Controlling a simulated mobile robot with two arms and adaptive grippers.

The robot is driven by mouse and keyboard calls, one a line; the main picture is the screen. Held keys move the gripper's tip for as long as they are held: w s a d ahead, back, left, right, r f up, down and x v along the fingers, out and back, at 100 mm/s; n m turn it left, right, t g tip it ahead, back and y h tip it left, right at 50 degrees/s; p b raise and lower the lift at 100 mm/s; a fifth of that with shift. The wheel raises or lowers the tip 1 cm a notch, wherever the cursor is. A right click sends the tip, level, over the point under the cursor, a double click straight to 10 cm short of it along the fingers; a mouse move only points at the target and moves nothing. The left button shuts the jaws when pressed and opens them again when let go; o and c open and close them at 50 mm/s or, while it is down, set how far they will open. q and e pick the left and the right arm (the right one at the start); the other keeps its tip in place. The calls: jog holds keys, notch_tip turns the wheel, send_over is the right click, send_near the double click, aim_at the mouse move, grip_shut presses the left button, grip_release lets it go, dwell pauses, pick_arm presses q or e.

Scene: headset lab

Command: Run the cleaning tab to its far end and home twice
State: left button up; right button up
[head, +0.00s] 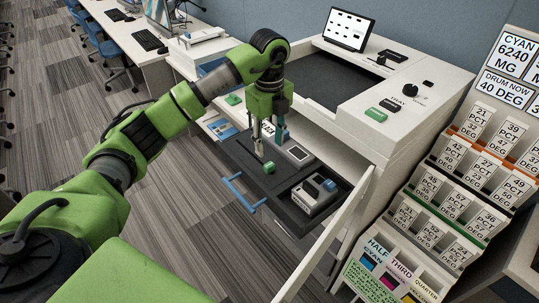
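My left gripper (266,142) points down over the dark pulled-out drawer (236,152) of the white printer. Its slim fingers reach toward the drawer's far left part; whether they are apart or closed on something is too small to tell. A small green piece (268,168) sits in the drawer just in front of the fingertips. A grey and white unit with a blue top piece (328,185) lies in the drawer's right part. I cannot tell which piece is the cleaning tab; it may be hidden by the fingers. My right gripper is not in view.
The drawer's blue handle (242,192) faces the aisle. The printer's white door (332,232) stands open to the right of the drawer. A stepped rack of labelled cards (462,165) stands at the right. A screen (347,28) is on the printer top. Carpet in front is clear.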

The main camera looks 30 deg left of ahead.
pick_arm(q)
notch_tip(320, 180, up, 4)
dwell(0.7)
